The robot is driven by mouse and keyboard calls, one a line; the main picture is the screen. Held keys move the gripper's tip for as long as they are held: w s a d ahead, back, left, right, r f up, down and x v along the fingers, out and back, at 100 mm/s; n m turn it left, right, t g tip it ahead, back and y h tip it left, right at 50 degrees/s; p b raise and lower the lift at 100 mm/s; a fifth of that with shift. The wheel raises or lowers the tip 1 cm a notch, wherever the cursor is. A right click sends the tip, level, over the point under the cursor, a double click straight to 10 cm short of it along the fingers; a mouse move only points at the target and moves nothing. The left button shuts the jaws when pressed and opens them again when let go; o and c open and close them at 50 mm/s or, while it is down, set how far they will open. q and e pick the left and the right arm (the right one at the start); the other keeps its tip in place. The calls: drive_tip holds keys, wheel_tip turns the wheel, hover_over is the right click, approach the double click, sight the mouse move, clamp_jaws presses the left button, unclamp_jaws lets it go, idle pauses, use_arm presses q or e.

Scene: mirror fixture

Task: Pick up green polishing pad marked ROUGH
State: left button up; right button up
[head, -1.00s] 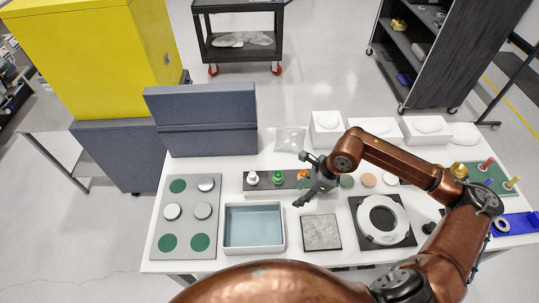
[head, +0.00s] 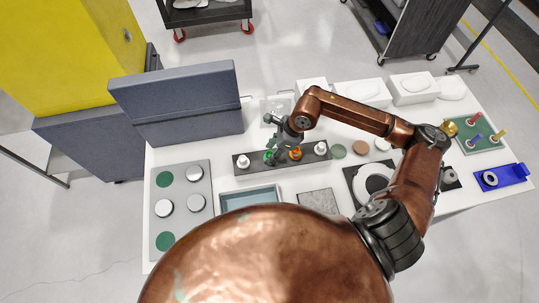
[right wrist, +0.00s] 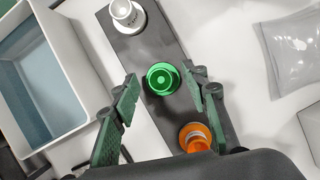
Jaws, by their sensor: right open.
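The green polishing pad (right wrist: 163,79) is a round green piece with a knob on the dark rack (right wrist: 147,45). It stands between a white pad (right wrist: 127,14) and an orange pad (right wrist: 196,138). I cannot read a ROUGH mark on it. In the head view the green pad (head: 267,155) is partly hidden by my right gripper (head: 270,141). In the right wrist view, the open fingers of my right gripper (right wrist: 159,74) show on either side of the green pad, with nothing held. My left gripper is not in view.
A blue-lined tray (head: 249,197) lies in front of the rack, beside a grey plate with discs (head: 181,230). A clear bag (head: 277,109) lies behind the rack. A grey upright panel (head: 180,104) stands at the back left. A ring fixture (head: 352,174) is to the right.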

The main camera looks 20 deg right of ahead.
drive_tip(key=shift+x, duration=0.9)
drive_tip(key=shift+c, duration=0.2)
drive_tip(key=c, duration=0.9)
drive_tip(key=shift+r, duration=0.1)
drive_tip(key=shift+c, duration=0.2)
